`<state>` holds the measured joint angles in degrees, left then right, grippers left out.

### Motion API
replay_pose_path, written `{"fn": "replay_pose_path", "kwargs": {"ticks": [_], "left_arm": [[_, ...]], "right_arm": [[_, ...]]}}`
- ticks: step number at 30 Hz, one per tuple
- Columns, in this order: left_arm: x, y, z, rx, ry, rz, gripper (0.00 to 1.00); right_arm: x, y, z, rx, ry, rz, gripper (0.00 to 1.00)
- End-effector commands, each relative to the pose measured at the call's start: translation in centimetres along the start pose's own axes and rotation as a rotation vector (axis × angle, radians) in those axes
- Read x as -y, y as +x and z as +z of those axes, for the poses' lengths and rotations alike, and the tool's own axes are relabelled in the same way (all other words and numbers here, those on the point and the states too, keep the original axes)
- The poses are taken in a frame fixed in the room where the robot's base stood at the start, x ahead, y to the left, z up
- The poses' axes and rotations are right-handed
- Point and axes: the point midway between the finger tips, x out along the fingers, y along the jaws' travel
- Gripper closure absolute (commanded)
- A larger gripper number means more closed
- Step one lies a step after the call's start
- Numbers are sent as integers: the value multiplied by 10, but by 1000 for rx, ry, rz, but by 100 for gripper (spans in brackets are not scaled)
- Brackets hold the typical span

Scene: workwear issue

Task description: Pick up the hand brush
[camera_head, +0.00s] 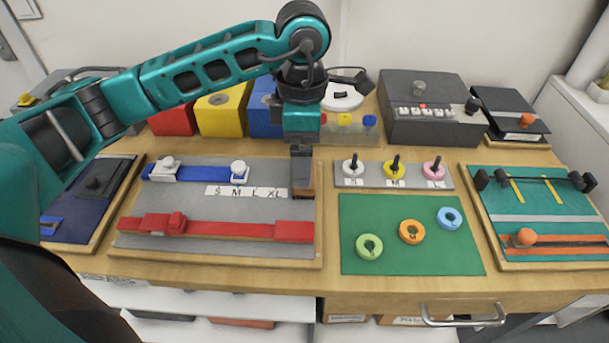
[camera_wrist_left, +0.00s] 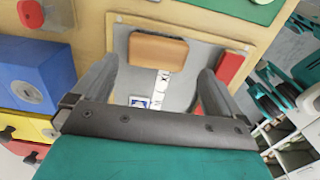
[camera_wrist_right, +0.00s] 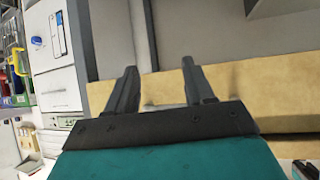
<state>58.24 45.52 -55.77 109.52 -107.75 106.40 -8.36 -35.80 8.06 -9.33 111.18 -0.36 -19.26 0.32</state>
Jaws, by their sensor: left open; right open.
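The hand brush, a brown wooden block (camera_wrist_left: 157,50), lies on a grey board in the left wrist view, just ahead of my left gripper (camera_wrist_left: 158,75) and between the lines of its fingers. In the head view the brush (camera_head: 309,183) shows as a narrow brown and dark block at the board's right edge, partly hidden by my left gripper (camera_head: 302,152) above it. My left gripper is open and empty, pointing down. My right gripper (camera_wrist_right: 159,66) is open and empty in its own wrist view, away from the brush, and is not in the head view.
The grey board (camera_head: 210,207) also carries a blue strap (camera_head: 205,174), a red strap (camera_head: 245,230) and size labels. A green mat (camera_head: 370,212) with rings lies to its right. Coloured boxes (camera_head: 222,108) stand behind. A wooden edge (camera_wrist_right: 260,85) lies before my right gripper.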

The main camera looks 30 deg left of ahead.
Motion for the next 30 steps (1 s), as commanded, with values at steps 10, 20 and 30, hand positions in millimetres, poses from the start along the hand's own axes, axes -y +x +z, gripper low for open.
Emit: {"fn": "replay_pose_path", "kwargs": {"ticks": [10, 20, 30], "left_arm": [[-3, 40, 2, -1, 0, -4, 0], [-3, 58, 2, 2, 1, -1, 0], [-3, 57, 2, 2, 1, -1, 24]], "right_arm": [[-1, -2, -1, 1, -2, 0, 47], [-1, -1, -1, 1, -2, 0, 47], [-1, -1, -1, 1, -2, 0, 47]]}}
